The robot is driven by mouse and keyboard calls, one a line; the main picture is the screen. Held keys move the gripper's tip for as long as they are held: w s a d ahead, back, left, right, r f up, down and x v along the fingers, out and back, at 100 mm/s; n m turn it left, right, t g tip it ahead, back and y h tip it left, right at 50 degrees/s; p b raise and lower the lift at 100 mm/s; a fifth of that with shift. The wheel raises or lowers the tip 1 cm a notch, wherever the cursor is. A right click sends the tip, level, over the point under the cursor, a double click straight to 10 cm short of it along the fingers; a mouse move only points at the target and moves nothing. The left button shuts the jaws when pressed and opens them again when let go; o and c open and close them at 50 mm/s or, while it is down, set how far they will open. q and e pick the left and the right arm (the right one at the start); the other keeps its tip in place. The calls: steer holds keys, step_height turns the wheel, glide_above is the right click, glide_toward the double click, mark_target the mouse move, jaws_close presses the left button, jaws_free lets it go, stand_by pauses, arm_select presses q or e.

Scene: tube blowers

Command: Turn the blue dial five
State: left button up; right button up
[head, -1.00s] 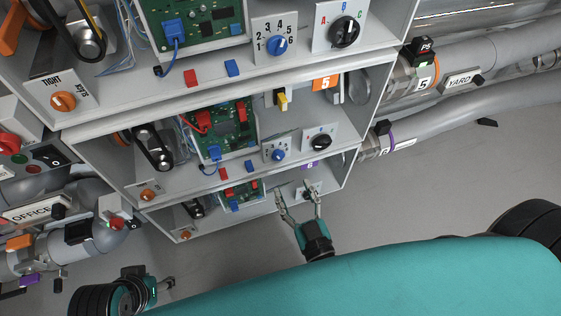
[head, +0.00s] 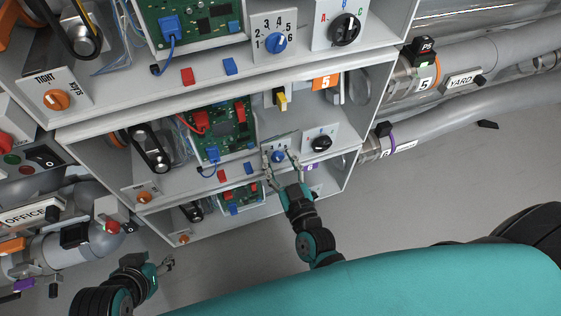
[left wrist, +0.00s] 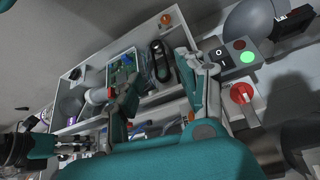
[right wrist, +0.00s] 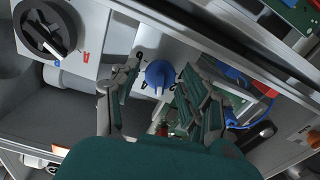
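The blue dial (head: 278,157) sits on a white numbered plate in the middle bay, the bay with the orange 5 tag (head: 325,82). My right gripper (head: 281,162) is in front of this dial with its fingers spread. In the right wrist view the blue dial (right wrist: 160,75) lies between the open fingertips, with a visible gap on each side. Some of the plate's numbers are hidden by the fingers. My left gripper (head: 168,265) is low at the left, away from the bays; the left wrist view shows its fingers (left wrist: 158,80) wide apart and empty.
Beside the dial is a black A-B-C knob (head: 321,143). A circuit board (head: 225,130) and red and blue switches (head: 222,175) are to the left. Another blue dial (head: 276,42) is in the upper bay. The shelf edges are close to my right gripper.

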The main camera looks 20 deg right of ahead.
jaws_close()
steer(key=shift+r+m+p, duration=0.1)
steer(key=shift+m+p, duration=0.7)
steer(key=shift+m, duration=0.1)
arm_select(q)
steer(key=s+a+r+g+p, duration=0.1)
steer(key=s+a+g+p, duration=0.15)
steer(key=s, duration=0.25)
arm_select(e)
steer(key=shift+m+b, duration=0.5)
steer(key=shift+m, duration=1.2)
steer(key=m+p, duration=0.1)
steer(key=m, duration=0.2)
steer(key=shift+m+p, duration=0.3)
steer(key=shift+p, duration=0.05)
steer(key=shift+m, duration=1.7)
arm_select(q)
steer(key=s+x, duration=0.1)
steer(key=x, duration=0.7)
steer(key=shift+d+f+g+y, duration=0.3)
steer(key=shift+d+f+g, duration=0.05)
steer(key=shift+d+f, duration=0.1)
arm_select(e)
steer(key=shift+m, duration=1.8)
arm_select(q)
steer(key=shift+w, duration=0.2)
